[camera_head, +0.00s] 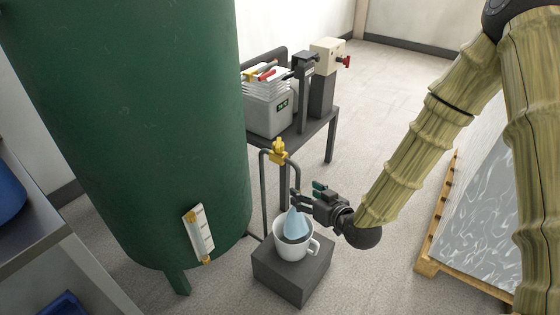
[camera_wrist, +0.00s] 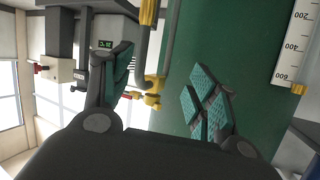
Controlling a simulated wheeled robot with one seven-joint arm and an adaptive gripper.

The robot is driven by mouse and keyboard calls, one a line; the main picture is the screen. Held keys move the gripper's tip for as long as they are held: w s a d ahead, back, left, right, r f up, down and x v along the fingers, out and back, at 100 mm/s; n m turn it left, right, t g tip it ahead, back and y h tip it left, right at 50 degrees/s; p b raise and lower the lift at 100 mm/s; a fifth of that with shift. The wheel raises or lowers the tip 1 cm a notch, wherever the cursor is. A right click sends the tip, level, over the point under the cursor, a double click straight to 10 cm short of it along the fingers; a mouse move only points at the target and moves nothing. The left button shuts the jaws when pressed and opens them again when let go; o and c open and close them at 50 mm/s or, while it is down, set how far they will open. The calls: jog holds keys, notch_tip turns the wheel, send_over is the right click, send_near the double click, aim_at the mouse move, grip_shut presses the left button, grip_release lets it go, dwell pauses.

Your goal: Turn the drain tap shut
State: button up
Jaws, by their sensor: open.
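The drain tap (camera_head: 279,151) is a yellow fitting on a thin grey pipe beside the green tank (camera_head: 130,110). Its spout pipe bends down toward a white mug (camera_head: 283,250). A light blue, cone-shaped mass, looking like water, stands in the mug below the spout. My gripper (camera_head: 306,193) is open and empty, below and right of the tap, close to the spout pipe. In the wrist view the yellow tap (camera_wrist: 153,90) shows beyond and between the teal-padded fingers, apart from them. I cannot tell the handle's exact position.
The mug stands on a dark block (camera_head: 290,277). A dark table (camera_head: 318,132) behind carries a grey bin (camera_head: 268,112) and a machine. A level gauge (camera_head: 198,232) is fixed to the tank. A wooden pallet (camera_head: 440,225) lies right. A shelf (camera_head: 40,235) stands left.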

aim_at(282, 147)
jog(key=w+a+r+n+t+y+b, duration=0.25)
jog(key=w+r+b, duration=0.2)
jog(key=r, duration=0.35)
jog(key=shift+m, duration=0.35)
jog(key=b+x, duration=0.1)
jog(key=x, duration=0.9)
jog(key=shift+w+b, duration=0.3)
jog(key=shift+w, duration=0.15)
jog(key=shift+r, duration=0.1)
jog(key=c, duration=1.1)
